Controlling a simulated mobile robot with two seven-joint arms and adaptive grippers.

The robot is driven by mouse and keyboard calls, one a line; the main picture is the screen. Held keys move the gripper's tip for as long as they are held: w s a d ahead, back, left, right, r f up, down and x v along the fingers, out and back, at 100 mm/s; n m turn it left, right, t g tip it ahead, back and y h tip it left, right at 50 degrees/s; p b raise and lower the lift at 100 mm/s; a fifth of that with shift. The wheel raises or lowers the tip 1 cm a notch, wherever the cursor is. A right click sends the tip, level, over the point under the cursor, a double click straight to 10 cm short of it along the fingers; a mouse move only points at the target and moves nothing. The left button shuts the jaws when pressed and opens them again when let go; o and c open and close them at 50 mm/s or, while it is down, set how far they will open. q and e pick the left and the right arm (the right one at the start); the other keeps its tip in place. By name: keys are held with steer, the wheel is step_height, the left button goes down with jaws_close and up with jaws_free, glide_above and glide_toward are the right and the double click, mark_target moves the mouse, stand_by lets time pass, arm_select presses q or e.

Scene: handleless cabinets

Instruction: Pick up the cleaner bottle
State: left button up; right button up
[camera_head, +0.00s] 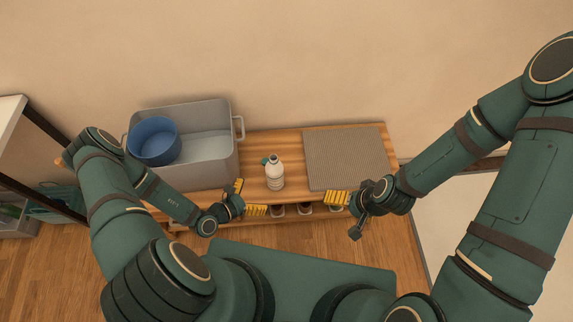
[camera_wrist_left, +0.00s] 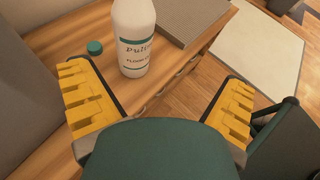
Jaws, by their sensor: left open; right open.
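The cleaner bottle (camera_head: 274,173) is white with a printed label and stands upright on the wooden bench. In the left wrist view the bottle (camera_wrist_left: 134,40) rises beyond the finger gap, its top cut off by the frame. My left gripper (camera_head: 248,198) is open, with yellow fingers, just left of and in front of the bottle. In the left wrist view the space between its fingers (camera_wrist_left: 155,75) is empty, and the bottle is ahead of them. My right gripper (camera_head: 346,215) is open and empty, at the bench's front edge, to the right of the bottle.
A grey bin (camera_head: 207,150) holding a blue pot (camera_head: 154,141) stands on the bench's left. A ribbed grey mat (camera_head: 345,158) lies on the right. A small teal cap-like piece (camera_wrist_left: 95,47) is beside the bottle. Several objects (camera_head: 306,208) sit below the bench top.

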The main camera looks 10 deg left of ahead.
mark_target(268, 177)
arm_select(q)
steer(key=w+f, duration=0.1)
steer(key=w, duration=0.1)
steer(key=w+d+f+n+t+y+b, duration=0.1)
steer(key=w+f, duration=0.1)
steer(key=w, duration=0.1)
steer(key=w+f+y+b, duration=0.1)
steer(key=w, duration=0.2)
steer(key=shift+w+d+f+n, duration=0.15)
steer(key=shift+d+f+n, duration=0.1)
steer(key=shift+f+n, duration=0.15)
steer(key=b+x, duration=0.1)
steer(key=x, duration=0.4)
steer(key=shift+d+b, duration=0.15)
steer(key=shift+b, duration=0.25)
arm_select(e)
steer(key=f, duration=0.1)
steer(key=w+f, duration=0.1)
steer(key=f, duration=0.1)
steer(key=shift+w+d+f, duration=0.2)
steer(key=shift+d+f, duration=0.1)
steer(key=shift+d, duration=0.05)
arm_select(q)
steer(key=c, duration=1.3)
